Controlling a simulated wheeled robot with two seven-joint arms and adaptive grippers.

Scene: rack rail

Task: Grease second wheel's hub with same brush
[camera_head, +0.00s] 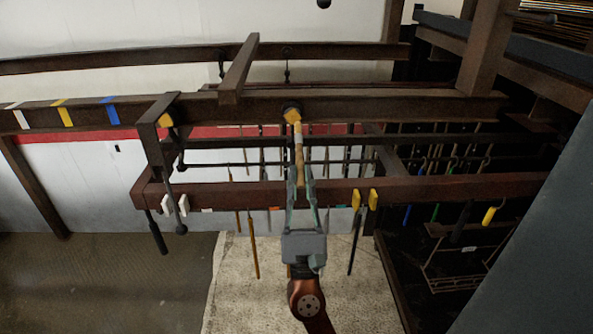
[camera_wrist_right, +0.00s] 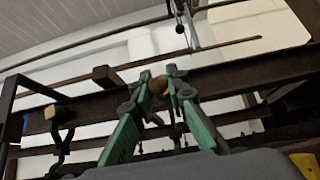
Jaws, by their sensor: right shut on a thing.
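My right gripper (camera_head: 301,170) reaches up from the bottom centre of the head view, past the dark red front rail. It is shut on the brush (camera_head: 299,150), whose tan wooden handle stands nearly upright. The brush's yellow head (camera_head: 292,116) points up and overlaps a dark round part on the brown upper rail (camera_head: 400,106), perhaps a wheel hub; I cannot tell whether they touch. In the right wrist view the green fingers (camera_wrist_right: 158,84) close around the tan brush end (camera_wrist_right: 157,87). Hanging hooks with dark wheel-like parts (camera_head: 287,64) show on the back rail. My left gripper is not in view.
The front rail (camera_head: 265,194) carries yellow clips (camera_head: 365,199) and white clips (camera_head: 175,206). Thin rods (camera_head: 254,245) hang below it. A bracket post (camera_head: 152,140) stands left. Hooks with coloured handles (camera_head: 489,215) hang right.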

